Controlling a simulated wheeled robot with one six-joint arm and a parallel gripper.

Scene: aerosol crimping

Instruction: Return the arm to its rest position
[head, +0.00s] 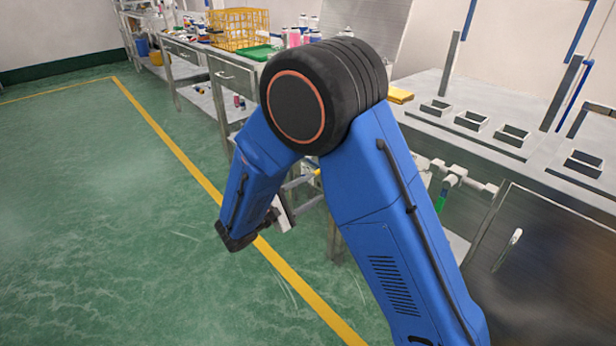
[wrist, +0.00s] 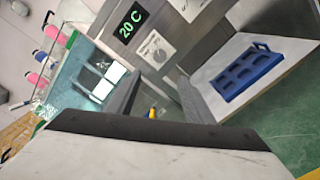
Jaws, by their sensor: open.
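My blue arm fills the middle of the head view, bent at a large black joint, with its forearm hanging down to the left. My gripper (head: 306,192) is partly hidden behind the arm. Its pale fingers point right towards the bench side, apart, with nothing seen between them.
A steel bench with square holders (head: 513,135) stands at the right, close to my arm. A yellow crate (head: 238,28) sits on the back bench. The wrist view shows a tilted 20 C display (wrist: 130,24) and a blue rack (wrist: 246,72). Green floor at left is clear.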

